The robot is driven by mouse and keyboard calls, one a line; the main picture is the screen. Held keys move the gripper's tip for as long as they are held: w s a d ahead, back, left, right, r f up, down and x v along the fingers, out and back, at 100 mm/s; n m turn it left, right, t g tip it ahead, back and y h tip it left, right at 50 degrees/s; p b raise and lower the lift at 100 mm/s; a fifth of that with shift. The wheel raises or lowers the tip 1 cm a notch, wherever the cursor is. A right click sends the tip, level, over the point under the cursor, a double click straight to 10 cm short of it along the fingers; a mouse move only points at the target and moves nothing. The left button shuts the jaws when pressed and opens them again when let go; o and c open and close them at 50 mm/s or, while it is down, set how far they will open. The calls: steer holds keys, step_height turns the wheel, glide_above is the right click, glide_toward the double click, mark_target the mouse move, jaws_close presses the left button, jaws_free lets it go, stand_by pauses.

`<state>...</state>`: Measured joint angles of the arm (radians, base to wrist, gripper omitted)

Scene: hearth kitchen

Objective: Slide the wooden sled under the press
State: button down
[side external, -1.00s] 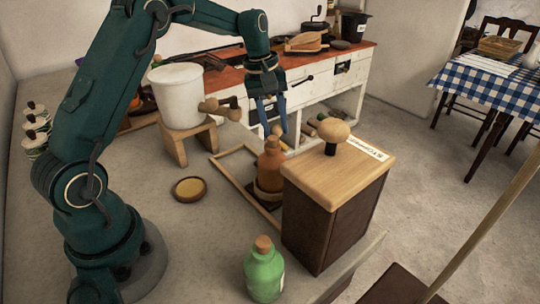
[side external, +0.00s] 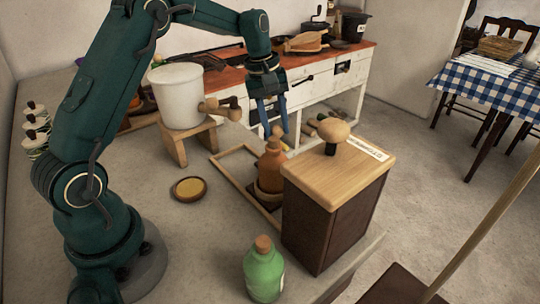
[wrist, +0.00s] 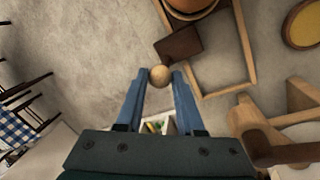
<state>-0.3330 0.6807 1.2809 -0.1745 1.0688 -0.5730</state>
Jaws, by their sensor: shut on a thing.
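My gripper (side external: 273,132) is shut on the small round wooden knob (wrist: 160,76) at the near end of the sled. The sled (wrist: 180,45) shows as a dark board in the wrist view; in the side view it is partly hidden behind the bottle. A brown corked bottle (side external: 270,168) stands upright in a ring on it. The box with a wooden top and mushroom-shaped knob (side external: 340,175) stands at the frame's right and may be the press. It hides part of the frame.
A white crock (side external: 176,97) with a wooden spigot stands on a wooden stand (side external: 178,155) left of the frame. A small yellow dish (side external: 188,189) and a green corked bottle (side external: 264,272) stand on the counter. The counter between them is clear.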

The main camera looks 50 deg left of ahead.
steer(key=d, duration=0.8)
steer(key=shift+d, duration=0.35)
steer(key=shift+r, duration=0.1)
steer(key=c, duration=0.5)
jaws_free()
steer(key=shift+c, duration=0.2)
steer(key=shift+s+a+r, duration=0.1)
steer(key=shift+s+r, duration=0.05)
steer(key=shift+r, duration=0.7)
steer(key=shift+s+a+r, duration=0.1)
steer(key=shift+r, duration=0.7)
steer(key=shift+s+a+r, duration=0.1)
steer(key=shift+s+r, duration=0.05)
steer(key=shift+r, duration=0.7)
